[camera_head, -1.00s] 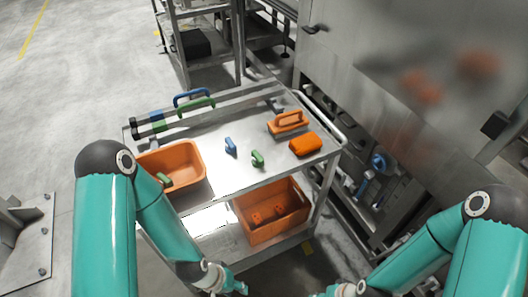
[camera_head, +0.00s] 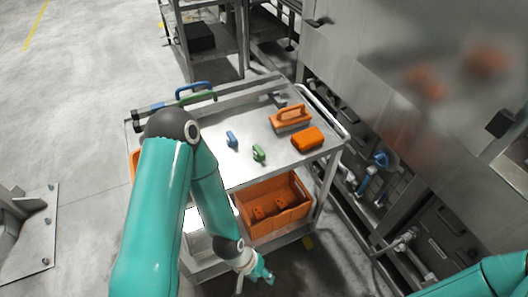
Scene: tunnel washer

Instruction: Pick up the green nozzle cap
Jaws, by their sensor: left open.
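A small green piece (camera_head: 258,153), which looks like the green nozzle cap, lies on the top shelf of the metal cart (camera_head: 225,174). A similar small blue piece (camera_head: 231,139) lies just to its left. My left gripper (camera_head: 263,274) is open and is low in front of the cart, well below and apart from the green piece. Of my right arm only a link shows at the lower right; its gripper is out of frame.
An orange brush-like block (camera_head: 291,118) and an orange sponge-like block (camera_head: 307,139) lie to the right on the top shelf. An orange bin (camera_head: 134,166) is mostly hidden behind my left arm. Another orange bin (camera_head: 291,215) stands on the lower shelf.

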